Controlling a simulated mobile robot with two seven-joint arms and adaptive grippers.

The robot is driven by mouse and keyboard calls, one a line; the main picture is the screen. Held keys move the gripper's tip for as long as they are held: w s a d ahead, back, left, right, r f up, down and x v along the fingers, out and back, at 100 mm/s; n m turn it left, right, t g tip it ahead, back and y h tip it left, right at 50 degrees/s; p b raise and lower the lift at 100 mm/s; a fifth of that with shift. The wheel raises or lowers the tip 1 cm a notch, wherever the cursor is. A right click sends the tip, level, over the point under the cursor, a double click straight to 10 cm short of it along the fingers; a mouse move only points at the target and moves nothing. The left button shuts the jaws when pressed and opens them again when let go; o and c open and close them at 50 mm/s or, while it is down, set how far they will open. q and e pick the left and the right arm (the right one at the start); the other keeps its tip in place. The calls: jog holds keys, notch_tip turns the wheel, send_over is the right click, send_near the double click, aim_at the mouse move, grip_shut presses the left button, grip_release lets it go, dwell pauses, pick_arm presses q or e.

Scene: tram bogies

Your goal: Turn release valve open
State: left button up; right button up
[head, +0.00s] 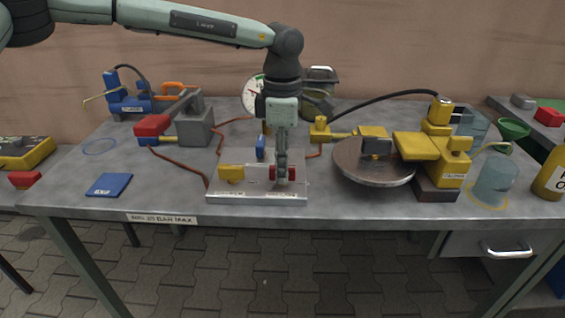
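A small pale panel (219,195) stands at the front middle of the bench. It carries a yellow block (231,172), a blue part (260,148) and a red part (291,174). The labels on its front edge are too small to read, so I cannot tell for sure which part is the release valve. My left gripper (281,180) points straight down over the right half of the panel. Its fingers are at the red part, which shows on both sides of them and is partly hidden. They are seen edge-on, so their opening does not show. My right gripper is out of view.
A round metal disc (350,172) with a yellow caliper (418,146) stands close to the right. A red-and-grey unit (196,125) and a dial gauge (251,94) are behind. A blue booklet (109,185) lies at left. A glass jar (495,180) stands at right.

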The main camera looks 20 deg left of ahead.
pick_arm(q)
grip_shut()
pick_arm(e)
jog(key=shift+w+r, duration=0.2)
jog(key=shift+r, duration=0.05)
